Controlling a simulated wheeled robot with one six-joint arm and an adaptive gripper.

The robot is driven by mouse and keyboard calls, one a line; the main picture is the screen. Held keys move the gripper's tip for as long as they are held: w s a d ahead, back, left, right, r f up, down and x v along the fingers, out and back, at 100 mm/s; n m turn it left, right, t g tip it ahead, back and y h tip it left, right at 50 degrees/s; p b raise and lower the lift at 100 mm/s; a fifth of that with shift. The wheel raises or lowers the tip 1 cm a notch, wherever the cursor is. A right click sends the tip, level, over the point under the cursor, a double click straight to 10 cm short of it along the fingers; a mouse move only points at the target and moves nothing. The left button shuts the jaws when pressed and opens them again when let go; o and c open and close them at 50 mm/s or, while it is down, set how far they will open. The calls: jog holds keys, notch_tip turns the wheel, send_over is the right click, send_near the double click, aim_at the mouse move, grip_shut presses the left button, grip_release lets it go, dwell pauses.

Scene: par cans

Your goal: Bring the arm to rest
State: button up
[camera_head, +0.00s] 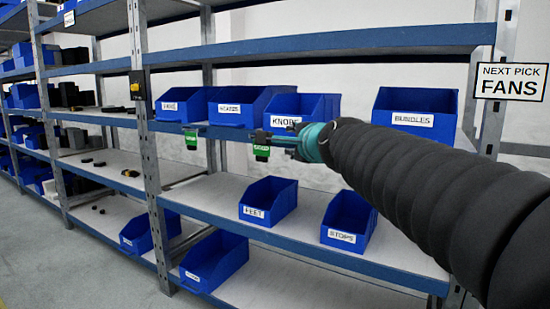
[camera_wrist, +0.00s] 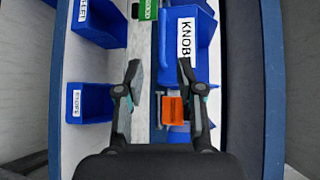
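My gripper (camera_head: 278,139) reaches from the right in the head view, in front of the middle shelf's blue edge by the KNOBS bin (camera_head: 303,107). In the wrist view my gripper (camera_wrist: 160,72) shows two fingers spread apart with nothing held between them. An orange block (camera_wrist: 174,110) shows behind the gap, close to the right finger, by the shelf edge. I cannot tell whether it touches the finger. My arm, in a dark ribbed sleeve, is stretched out and hides part of the shelving.
Blue bins stand on the shelves, including BUNDLES (camera_head: 416,112), FEET (camera_head: 268,201) and STOPS (camera_head: 349,220). Green tags (camera_head: 191,139) hang at the shelf edge. A white sign (camera_head: 511,82) reading FANS is on the right post. Floor (camera_head: 60,270) is clear at lower left.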

jog(key=s+d+f+n+g+h, duration=0.1)
jog(key=s+f+n+g, duration=0.3)
jog(key=s+f+n, duration=0.6)
jog(key=s+d+f+n+g, duration=0.2)
jog(key=s+f+n+g, duration=0.4)
jog(key=f, duration=0.9)
jog(key=s+d+f+h, duration=0.1)
jog(key=s+d+f, duration=0.1)
jog(key=s, duration=0.5)
jog(key=s+d+f+h, duration=0.1)
jog(key=s+d+f, duration=0.2)
jog(key=s, duration=0.4)
jog(key=shift+s+f+n, duration=0.3)
jog(key=shift+f, duration=0.55)
